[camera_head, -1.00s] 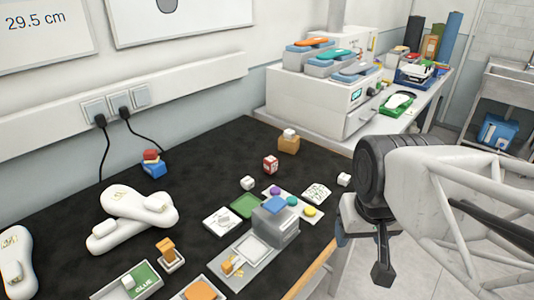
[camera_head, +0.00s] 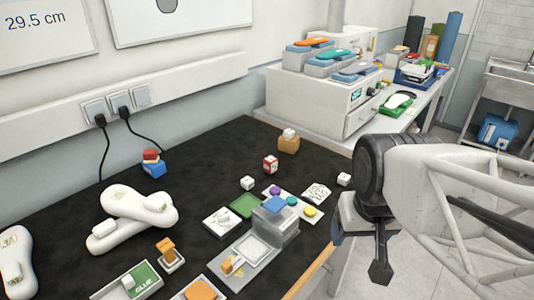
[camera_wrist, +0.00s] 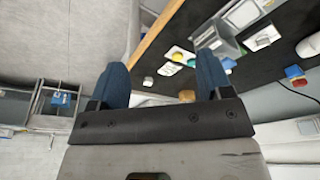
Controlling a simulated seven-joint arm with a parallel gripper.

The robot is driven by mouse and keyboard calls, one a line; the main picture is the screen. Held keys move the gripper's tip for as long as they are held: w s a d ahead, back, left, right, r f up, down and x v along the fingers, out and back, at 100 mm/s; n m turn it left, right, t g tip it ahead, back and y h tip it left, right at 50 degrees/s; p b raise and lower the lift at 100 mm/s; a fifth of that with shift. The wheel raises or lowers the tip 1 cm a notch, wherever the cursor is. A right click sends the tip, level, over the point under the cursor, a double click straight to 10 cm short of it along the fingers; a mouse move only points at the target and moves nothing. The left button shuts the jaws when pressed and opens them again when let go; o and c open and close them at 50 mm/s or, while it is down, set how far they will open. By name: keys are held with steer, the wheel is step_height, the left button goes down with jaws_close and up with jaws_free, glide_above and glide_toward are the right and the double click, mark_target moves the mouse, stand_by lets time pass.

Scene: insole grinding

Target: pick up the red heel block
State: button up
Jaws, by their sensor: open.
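Two red pieces show in the head view, and I cannot tell for certain which is the heel block. One red block (camera_head: 150,155) lies on a blue block (camera_head: 154,169) near the wall at the back left; this pair also shows at the right of the wrist view, red piece (camera_wrist: 294,71) on top. A small red block with white marks (camera_head: 270,165) stands alone near the table's middle back. My gripper (camera_head: 362,247) is open and empty, off the table's right edge and far from both. Its two blue fingertips (camera_wrist: 162,82) are apart in the wrist view.
The black table (camera_head: 205,160) has clear room at the back centre. White insoles (camera_head: 135,214) lie at the left. A grey fixture (camera_head: 276,222) stands near the right edge, with small blocks and tiles around it. A white machine (camera_head: 318,100) stands behind.

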steer(key=w+a+f+m+y, duration=0.2)
steer(key=w+a+m+y, duration=0.5)
steer(key=w, duration=0.5)
steer(key=m+t+y, duration=0.2)
steer(key=m+t, duration=0.6)
steer(key=m, duration=1.3)
glide_toward(273, 161)
steer(key=x, duration=0.5)
steer(key=shift+r, duration=0.1)
steer(key=shift+w+a+h, duration=0.1)
steer(key=shift+h, duration=0.2)
steer(key=shift+x, duration=1.2)
steer(key=shift+a, duration=0.1)
steer(key=shift+x, duration=2.55)
